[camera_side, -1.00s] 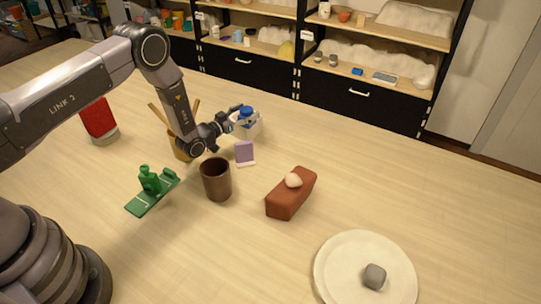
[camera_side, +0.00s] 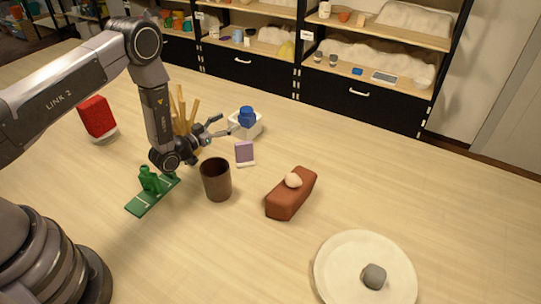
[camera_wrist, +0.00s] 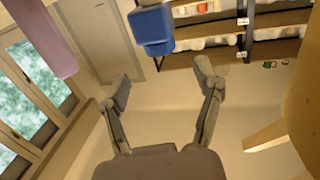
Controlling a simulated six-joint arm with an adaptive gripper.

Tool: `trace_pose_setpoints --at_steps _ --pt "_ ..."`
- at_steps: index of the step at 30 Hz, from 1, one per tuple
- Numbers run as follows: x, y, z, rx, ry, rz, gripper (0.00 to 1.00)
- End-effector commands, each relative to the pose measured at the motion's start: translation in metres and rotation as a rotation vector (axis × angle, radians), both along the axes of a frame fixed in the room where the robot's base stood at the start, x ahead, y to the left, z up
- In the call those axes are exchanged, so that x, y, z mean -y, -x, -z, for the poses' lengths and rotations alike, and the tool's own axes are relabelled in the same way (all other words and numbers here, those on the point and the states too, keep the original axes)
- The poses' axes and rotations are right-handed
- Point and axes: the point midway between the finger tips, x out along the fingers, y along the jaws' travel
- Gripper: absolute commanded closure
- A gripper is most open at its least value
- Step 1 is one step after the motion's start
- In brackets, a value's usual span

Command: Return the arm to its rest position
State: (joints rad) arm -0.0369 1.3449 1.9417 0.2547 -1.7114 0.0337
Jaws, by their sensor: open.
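My gripper (camera_side: 223,126) is open and empty above the table, left of a blue-topped object (camera_side: 246,116) in a white holder (camera_side: 258,131). In the wrist view my gripper's two fingers (camera_wrist: 163,80) stand wide apart with nothing between them. The blue object (camera_wrist: 153,28) shows beyond the fingertips there, apart from them. My wrist hangs low near the green bottle and the wooden sticks; whether it touches either cannot be told.
A brown cup (camera_side: 216,181), purple card (camera_side: 245,152), green bottle (camera_side: 149,180) on a green board (camera_side: 140,206), wooden sticks (camera_side: 181,105) and red block (camera_side: 98,117) stand nearby. A brick (camera_side: 290,199) with a pale stone and a plate (camera_side: 335,272) lie right. The table's right side has free room.

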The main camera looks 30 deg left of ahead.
Motion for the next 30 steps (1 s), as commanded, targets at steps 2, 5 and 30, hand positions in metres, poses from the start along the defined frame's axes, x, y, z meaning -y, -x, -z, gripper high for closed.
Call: trace_pose_setpoints --at_steps 2,5,30 --pt "0.0 0.0 0.0 0.0 0.0 0.0 0.35" --pt "0.0 -0.001 0.0 0.0 0.0 0.001 0.35" --pt "-0.024 0.067 -0.285 -0.537 -0.215 -0.126 0.35"
